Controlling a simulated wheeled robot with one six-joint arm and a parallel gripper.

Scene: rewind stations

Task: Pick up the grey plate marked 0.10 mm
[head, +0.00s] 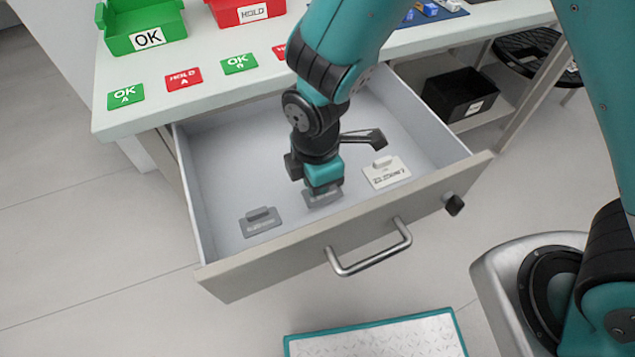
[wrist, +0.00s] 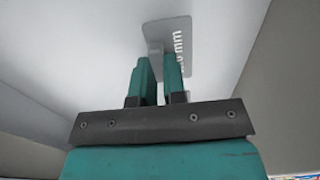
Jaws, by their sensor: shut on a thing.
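A grey plate with an upright grip tab (head: 322,198) lies in the open drawer under my gripper (head: 323,184). In the wrist view the plate (wrist: 185,36) shows white lettering ending in "mm"; the figures before it are partly hidden. My gripper (wrist: 158,68) is shut on the plate's tab, with one teal finger on each side. I cannot tell whether the plate is clear of the drawer floor. Another grey plate (head: 261,222) lies to the left, its lettering too small to read.
A white plate (head: 386,172) lies to the right in the drawer. The drawer (head: 215,190) has raised walls and a front handle (head: 370,262). The bench (head: 200,113) behind holds a green OK bin (head: 140,25) and a red HOLD bin (head: 240,10). A black bin (head: 460,93) stands below at right.

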